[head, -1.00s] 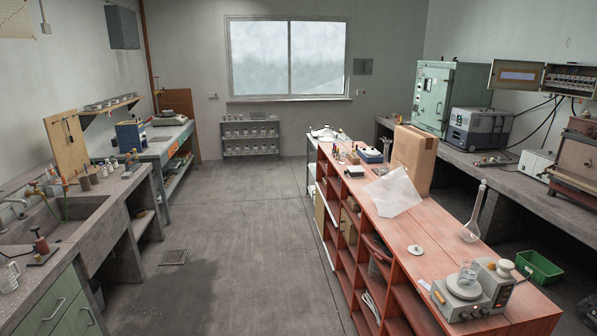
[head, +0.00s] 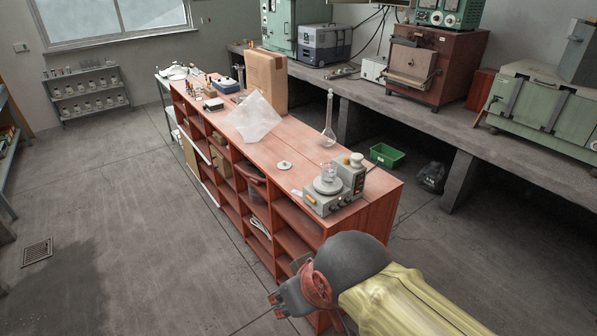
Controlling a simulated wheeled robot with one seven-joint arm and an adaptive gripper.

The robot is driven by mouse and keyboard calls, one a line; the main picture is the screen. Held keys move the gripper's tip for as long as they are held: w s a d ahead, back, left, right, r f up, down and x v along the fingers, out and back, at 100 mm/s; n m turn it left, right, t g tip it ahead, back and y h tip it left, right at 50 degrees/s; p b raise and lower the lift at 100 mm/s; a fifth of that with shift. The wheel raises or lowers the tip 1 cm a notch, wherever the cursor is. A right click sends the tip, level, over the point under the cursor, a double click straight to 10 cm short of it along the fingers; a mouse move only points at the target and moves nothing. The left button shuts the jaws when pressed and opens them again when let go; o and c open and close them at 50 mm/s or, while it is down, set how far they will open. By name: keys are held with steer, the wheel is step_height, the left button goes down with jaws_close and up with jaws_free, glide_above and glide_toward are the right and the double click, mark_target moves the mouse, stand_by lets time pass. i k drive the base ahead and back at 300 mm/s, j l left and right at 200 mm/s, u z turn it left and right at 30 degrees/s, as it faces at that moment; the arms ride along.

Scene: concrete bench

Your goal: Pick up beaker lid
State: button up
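A small pale round lid with a knob (head: 284,166) lies on the red wooden bench top (head: 262,160), left of the hotplate. A clear glass beaker (head: 328,172) stands on the round plate of the grey hotplate stirrer (head: 333,195). My arm reaches in from the bottom right. The dark end of it, which looks like my gripper (head: 284,298), is low beside the near end of the bench, well apart from the lid. Its fingers cannot be made out clearly.
A glass flask with a long neck (head: 328,125) stands behind the hotplate. A translucent sheet (head: 254,118) and a cardboard box (head: 266,82) are farther along the bench. A green crate (head: 386,155) lies on the floor. The floor left of the bench is clear.

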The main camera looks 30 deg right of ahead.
mark_target(285, 164)
steer(key=i+z, duration=0.1)
steer(key=i, duration=0.5)
steer(key=i+j+z, duration=0.1)
steer(key=i, duration=0.5)
steer(key=i+j+z, duration=0.1)
steer(key=i, duration=0.55)
steer(key=i+j+z, duration=0.1)
steer(key=i, duration=0.5)
